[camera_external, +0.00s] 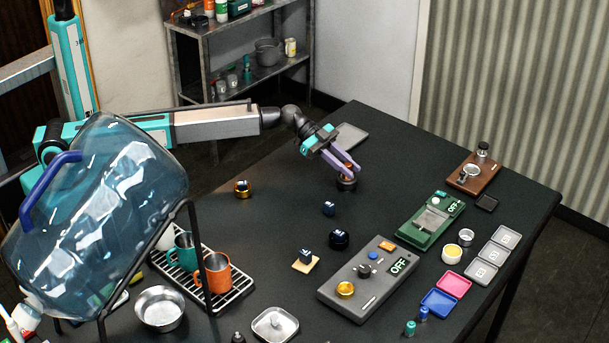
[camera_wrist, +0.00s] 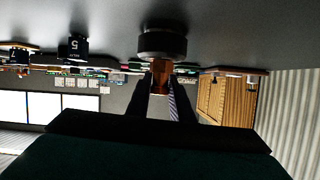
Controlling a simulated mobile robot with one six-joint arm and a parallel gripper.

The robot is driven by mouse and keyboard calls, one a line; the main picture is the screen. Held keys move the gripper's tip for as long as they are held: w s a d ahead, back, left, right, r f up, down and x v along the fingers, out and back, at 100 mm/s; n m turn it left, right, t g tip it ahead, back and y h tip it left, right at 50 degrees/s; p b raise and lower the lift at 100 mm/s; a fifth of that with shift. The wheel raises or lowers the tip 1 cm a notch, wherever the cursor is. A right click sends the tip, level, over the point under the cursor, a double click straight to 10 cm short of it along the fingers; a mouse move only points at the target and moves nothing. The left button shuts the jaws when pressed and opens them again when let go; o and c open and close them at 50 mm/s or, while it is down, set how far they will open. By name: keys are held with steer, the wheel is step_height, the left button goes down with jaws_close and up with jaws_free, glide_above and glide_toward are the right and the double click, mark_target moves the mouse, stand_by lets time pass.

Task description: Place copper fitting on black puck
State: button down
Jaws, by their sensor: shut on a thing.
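My gripper (camera_external: 349,173) reaches down over the far part of the black table, its fingers shut on the copper fitting (camera_wrist: 161,76). The wrist view is upside down, with the table at the top. In it the fitting sits between my fingertips, its lower end at the face of the black puck (camera_wrist: 162,42). The puck (camera_external: 346,186) stands on the table right below my fingers. The fitting looks upright and lined up with the puck. Whether it bears fully on the puck or hangs just over it, I cannot tell. My fingers hide part of the fitting.
A grey control box (camera_external: 350,304) and green scale (camera_external: 416,236) are toward the front and right.

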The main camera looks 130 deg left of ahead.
steer(key=shift+f, duration=0.15)
steer(key=c, duration=1.6)
jaws_free()
steer(key=shift+o, duration=0.2)
steer(key=shift+r, duration=0.2)
steer(key=shift+s, duration=0.3)
steer(key=b+v, duration=0.3)
steer(key=v, duration=0.8)
steer(key=shift+s, duration=0.2)
steer(key=shift+r, duration=0.15)
